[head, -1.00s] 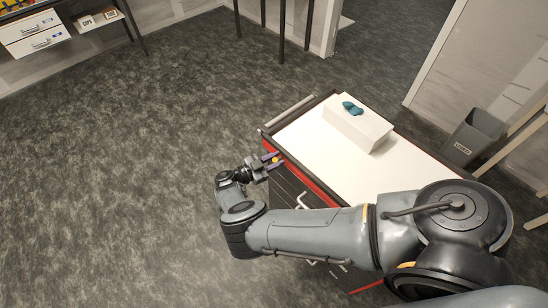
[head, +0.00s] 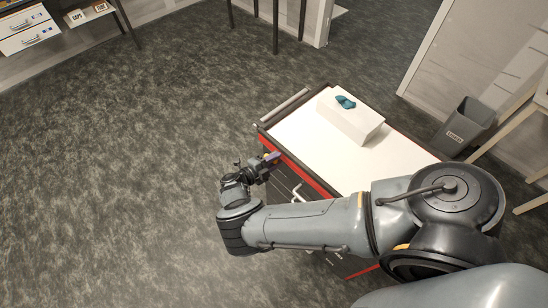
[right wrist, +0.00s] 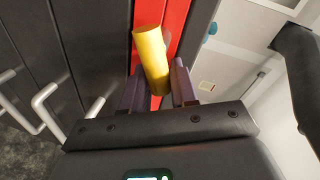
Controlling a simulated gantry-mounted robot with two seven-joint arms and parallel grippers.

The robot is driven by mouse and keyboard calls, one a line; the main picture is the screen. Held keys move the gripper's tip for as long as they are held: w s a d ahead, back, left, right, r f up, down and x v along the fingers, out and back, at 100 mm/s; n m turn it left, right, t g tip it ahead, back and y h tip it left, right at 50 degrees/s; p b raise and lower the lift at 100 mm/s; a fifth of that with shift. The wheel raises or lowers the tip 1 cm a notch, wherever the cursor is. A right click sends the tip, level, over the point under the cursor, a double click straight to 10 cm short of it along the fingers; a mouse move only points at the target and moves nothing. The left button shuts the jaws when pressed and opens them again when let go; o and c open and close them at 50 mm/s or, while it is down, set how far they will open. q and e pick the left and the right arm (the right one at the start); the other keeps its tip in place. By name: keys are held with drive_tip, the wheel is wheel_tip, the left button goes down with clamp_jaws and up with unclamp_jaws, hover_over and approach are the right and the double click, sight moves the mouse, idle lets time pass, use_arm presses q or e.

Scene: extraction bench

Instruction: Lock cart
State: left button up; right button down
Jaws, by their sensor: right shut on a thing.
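The cart (head: 300,137) has a white top, a red edge band and dark drawers. A yellow cylindrical piece (right wrist: 151,60) sticks out from the red band of its front in the right wrist view. My right gripper (head: 272,158) is at the cart's front face near its far left corner. Its two purple-grey fingers are on either side of the yellow piece and shut on it, also in the right wrist view (right wrist: 158,88). The fingers hide part of the yellow piece in the head view. My left gripper is not in view.
A white box (head: 350,117) with teal gloves (head: 345,102) on it stands on the cart top. Drawer handles (right wrist: 45,108) jut out from the front below the band. A grey waste bin (head: 465,126) stands beyond the cart. The floor at left is clear.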

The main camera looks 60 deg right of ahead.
drive_tip(key=shift+s+f+m+t, duration=0.1)
drive_tip(key=shift+f+m+t, duration=0.2)
drive_tip(key=shift+m, duration=0.6)
drive_tip(key=shift+f+m+t, duration=0.2)
drive_tip(key=shift+f+m, duration=0.15)
drive_tip(key=shift+m, duration=0.55)
drive_tip(key=c, duration=1)
unclamp_jaws()
drive_tip(key=shift+a, duration=0.15)
drive_tip(key=shift+w+a, duration=0.2)
drive_tip(key=shift+a, duration=0.15)
drive_tip(key=p+v, duration=0.2)
drive_tip(key=v, duration=0.8)
drive_tip(key=shift+p, duration=0.4)
